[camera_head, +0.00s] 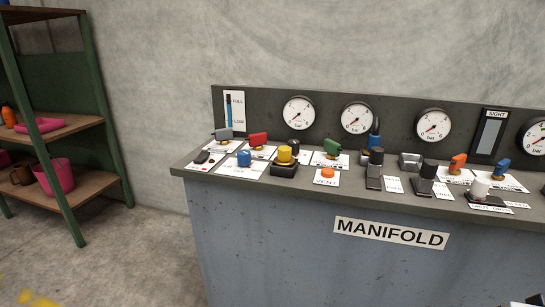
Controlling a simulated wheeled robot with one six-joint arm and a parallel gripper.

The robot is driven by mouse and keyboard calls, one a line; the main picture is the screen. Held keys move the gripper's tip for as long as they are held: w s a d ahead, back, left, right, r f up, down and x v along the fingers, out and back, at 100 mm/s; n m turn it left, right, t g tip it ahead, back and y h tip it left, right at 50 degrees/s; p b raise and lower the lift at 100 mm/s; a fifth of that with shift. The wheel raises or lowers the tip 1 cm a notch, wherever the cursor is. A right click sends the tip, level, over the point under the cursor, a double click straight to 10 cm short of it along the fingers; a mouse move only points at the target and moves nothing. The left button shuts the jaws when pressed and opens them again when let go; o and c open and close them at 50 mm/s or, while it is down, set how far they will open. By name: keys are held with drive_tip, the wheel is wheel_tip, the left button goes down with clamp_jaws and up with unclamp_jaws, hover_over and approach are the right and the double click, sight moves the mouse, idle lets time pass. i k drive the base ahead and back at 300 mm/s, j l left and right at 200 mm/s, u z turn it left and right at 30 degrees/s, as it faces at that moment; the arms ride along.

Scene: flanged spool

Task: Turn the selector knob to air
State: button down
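The manifold panel (391,233) carries several knobs and levers on its top, and I cannot tell which is the selector knob, as no "air" label is readable. Knob-like parts are a blue knob (244,158), a yellow knob (285,153) on a dark base, and a white knob (480,188) on a dark plate at the right. Small label plates lie beside them, mostly too small to read. My gripper is not clearly visible in this view.
Red (258,139), green (332,147), orange (458,162) and blue (502,168) handles and upright black levers (375,166) crowd the top. An orange button (327,173) is labelled VENT. Gauges (299,112) line the backboard. A shelf (72,190) stands left; floor between is clear.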

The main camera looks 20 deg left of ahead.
sight(244, 156)
drive_tip(key=u, duration=1.15)
